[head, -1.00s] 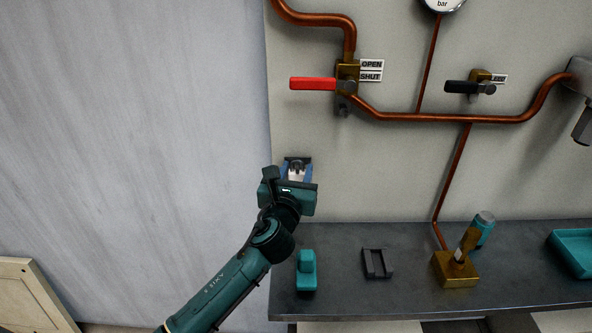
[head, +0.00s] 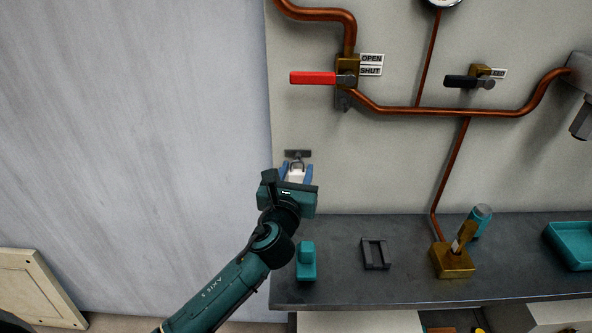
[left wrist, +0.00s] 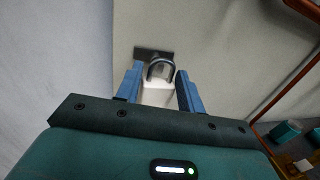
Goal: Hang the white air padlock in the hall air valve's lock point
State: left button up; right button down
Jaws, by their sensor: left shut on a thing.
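My left gripper (head: 297,172) is shut on the white padlock (head: 296,176), its blue fingers on either side of the body. The padlock's grey shackle points up and also shows in the left wrist view (left wrist: 160,68). A dark wall bracket (head: 298,153) is just behind and above the shackle; I cannot tell whether they touch. The hall air valve (head: 347,70) is on the copper pipe above and right, beside OPEN and SHUT labels. Its red handle (head: 312,78) points left. A grey tab (head: 343,101), possibly the lock point, sits below its body. My right gripper is not in view.
A second valve with a black handle (head: 462,81) is to the right. The dark bench (head: 330,286) below carries a teal block (head: 306,262), a dark holder (head: 375,254), a brass block (head: 453,262) and a teal tray (head: 574,246). The wall between bracket and bench is clear.

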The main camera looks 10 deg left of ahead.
pick_arm(q)
jog(key=shift+s+d+p, duration=0.2)
jog(key=shift+s+p, duration=0.2)
jog(key=shift+s, duration=0.65)
jog(key=o, duration=0.4)
jog(key=c, duration=0.3)
jog(key=shift+c, duration=0.2)
